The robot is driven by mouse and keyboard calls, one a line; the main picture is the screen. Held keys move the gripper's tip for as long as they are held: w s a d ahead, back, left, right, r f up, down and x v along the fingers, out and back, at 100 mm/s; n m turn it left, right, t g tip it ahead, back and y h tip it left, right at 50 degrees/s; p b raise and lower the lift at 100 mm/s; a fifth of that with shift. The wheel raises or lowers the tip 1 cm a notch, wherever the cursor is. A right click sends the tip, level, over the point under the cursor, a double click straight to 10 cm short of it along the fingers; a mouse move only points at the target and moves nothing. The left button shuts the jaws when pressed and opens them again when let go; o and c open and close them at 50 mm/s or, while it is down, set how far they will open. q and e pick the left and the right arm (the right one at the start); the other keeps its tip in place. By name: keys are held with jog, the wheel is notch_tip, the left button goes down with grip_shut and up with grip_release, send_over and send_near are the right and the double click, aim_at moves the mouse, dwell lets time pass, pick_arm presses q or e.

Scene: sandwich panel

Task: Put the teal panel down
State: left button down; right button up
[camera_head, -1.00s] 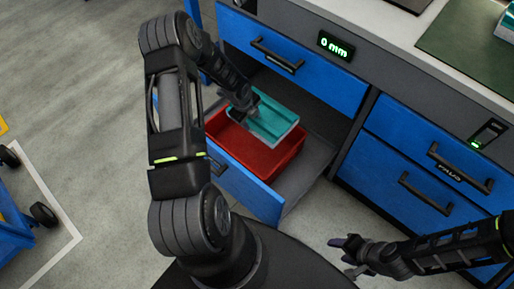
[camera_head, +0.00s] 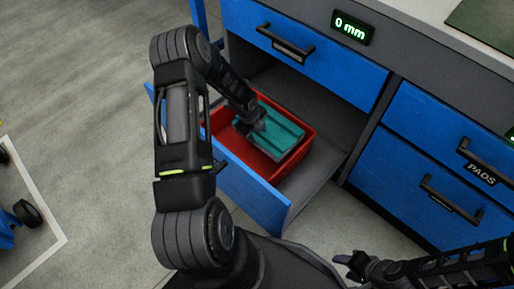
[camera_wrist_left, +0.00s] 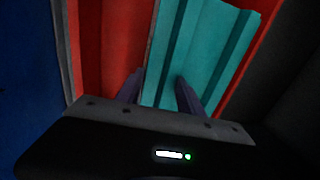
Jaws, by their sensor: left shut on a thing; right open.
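The teal panel (camera_head: 272,135) is ribbed and lies tilted inside the red bin (camera_head: 240,152), which stands in the open blue drawer (camera_head: 250,190). My left gripper (camera_head: 247,125) is shut on the panel's near-left edge. In the left wrist view its two fingers (camera_wrist_left: 160,92) straddle the edge of the teal panel (camera_wrist_left: 200,50), with the red bin floor (camera_wrist_left: 108,45) beside it. Whether the panel's underside touches the bin floor is hidden. My right gripper (camera_head: 352,262) is open and empty at the lower right, away from the panel.
A blue drawer front (camera_head: 310,55) with a black handle is above the open drawer. Further blue drawers (camera_head: 440,150) stand to the right, one labelled PADS. A display (camera_head: 352,26) reads 0 mm.

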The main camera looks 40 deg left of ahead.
pick_arm(q)
jog(key=shift+s+b+x, duration=0.25)
jog(key=shift+b+x, duration=0.05)
jog(key=shift+x, duration=0.7)
jog(key=shift+s+b+x, duration=0.25)
jog(key=shift+b+x, duration=0.1)
jog(key=shift+x, duration=0.65)
jog(key=shift+s+b+x, duration=0.25)
jog(key=shift+b+x, duration=0.05)
jog(key=shift+x, duration=0.7)
jog(key=shift+a+f, duration=0.1)
jog(key=shift+f, duration=0.15)
jog(key=shift+s+b+x, duration=0.2)
jog(key=shift+b+x, duration=0.1)
jog(key=shift+x, duration=0.6)
jog(key=shift+s+b+x, duration=0.25)
jog(key=shift+b+x, duration=0.05)
jog(key=shift+x, duration=0.6)
jog(key=shift+f, duration=0.15)
jog(key=c, duration=0.7)
grip_release()
jog(key=shift+c, duration=0.2)
jog(key=shift+r, duration=0.55)
jog(key=p+v, duration=0.3)
jog(key=v, duration=0.8)
jog(key=shift+p, duration=0.4)
